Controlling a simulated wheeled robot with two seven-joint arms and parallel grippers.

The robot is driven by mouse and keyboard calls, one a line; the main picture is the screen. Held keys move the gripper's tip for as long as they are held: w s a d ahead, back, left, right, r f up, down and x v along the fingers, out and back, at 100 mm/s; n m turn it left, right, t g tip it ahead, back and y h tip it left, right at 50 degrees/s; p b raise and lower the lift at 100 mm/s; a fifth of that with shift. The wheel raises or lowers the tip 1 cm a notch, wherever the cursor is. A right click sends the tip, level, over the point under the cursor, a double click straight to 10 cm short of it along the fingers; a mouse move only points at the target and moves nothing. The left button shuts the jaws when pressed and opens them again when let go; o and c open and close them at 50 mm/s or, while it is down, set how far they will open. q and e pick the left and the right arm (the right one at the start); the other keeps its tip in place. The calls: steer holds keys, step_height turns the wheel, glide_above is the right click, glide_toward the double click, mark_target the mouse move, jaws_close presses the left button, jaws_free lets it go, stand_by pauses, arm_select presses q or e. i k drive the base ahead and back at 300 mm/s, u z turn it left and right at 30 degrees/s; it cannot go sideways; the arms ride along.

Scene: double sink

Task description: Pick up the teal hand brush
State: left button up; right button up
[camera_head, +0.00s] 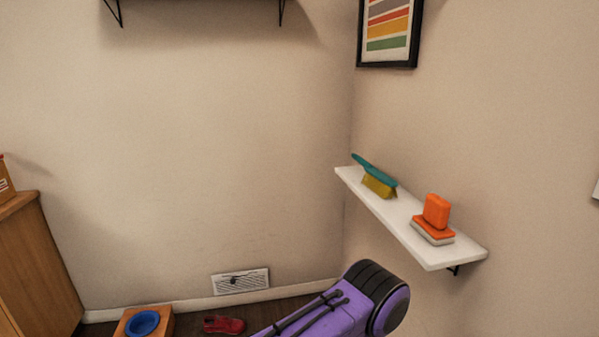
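The teal hand brush (376,174) lies on a white wall shelf (397,218), near the shelf's far left end. Its teal back and handle are on top and its yellow bristles face down on the shelf. The handle points toward the back left. A purple and black arm link of mine shows at the bottom, below and in front of the shelf, apart from the brush. Neither of my grippers is in view.
An orange brush (435,218) with pale bristles stands on the same shelf, nearer and to the right. A framed picture (389,33) hangs above. A wooden cabinet (37,262) is at left. A blue bowl (142,323) and a red object (223,325) are low down.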

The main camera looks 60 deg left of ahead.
mark_target(369, 168)
steer(key=u, duration=1.85)
steer(key=k, duration=0.9)
steer(key=u, duration=1.1)
steer(key=i, duration=1.35)
steer(key=z, duration=1.6)
steer(key=i, duration=0.8)
steer(key=z, duration=0.95)
